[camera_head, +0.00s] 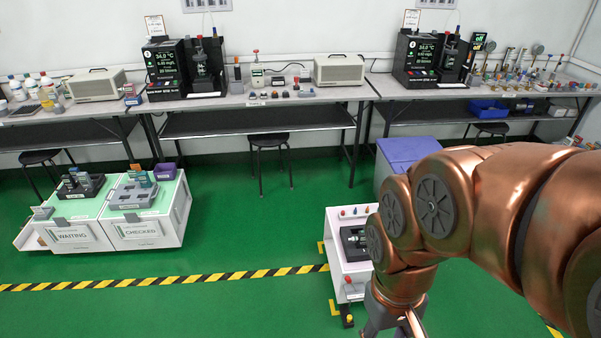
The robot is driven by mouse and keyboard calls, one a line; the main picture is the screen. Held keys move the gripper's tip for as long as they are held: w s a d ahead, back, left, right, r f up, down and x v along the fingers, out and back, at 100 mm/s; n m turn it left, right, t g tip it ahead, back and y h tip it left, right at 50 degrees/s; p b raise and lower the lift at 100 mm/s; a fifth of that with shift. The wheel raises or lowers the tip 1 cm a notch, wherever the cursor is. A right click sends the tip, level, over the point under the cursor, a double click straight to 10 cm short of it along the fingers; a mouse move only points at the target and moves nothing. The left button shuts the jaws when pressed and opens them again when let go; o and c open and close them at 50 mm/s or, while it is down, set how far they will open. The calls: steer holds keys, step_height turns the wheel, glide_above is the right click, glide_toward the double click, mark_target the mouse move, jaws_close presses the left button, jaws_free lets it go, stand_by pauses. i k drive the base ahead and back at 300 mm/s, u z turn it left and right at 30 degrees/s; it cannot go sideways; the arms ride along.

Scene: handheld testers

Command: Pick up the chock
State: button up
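I cannot clearly make out a chock. A small black piece with a yellow tip (348,317) sits low at the front of the white cart (350,285); it may be the chock, but it is too small to tell. My gripper (392,330) is at the bottom edge, just right of this piece and in front of the cart. Its fingertips are cut off by the frame, so its opening and any contents are hidden. My copper arm covers the right side of the cart.
Long grey benches (255,98) with testers and small parts line the back wall. Black stools (270,140) stand under them. White WAITING and CHECKED cabinets (140,232) are at left. A blue-lidded bin (400,150) is behind my arm. Green floor (240,210) between is clear, crossed by a striped line.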

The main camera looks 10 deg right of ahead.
mark_target(346, 314)
steer(key=u, duration=3.05)
steer(key=k, duration=2.1)
steer(key=z, duration=1.25)
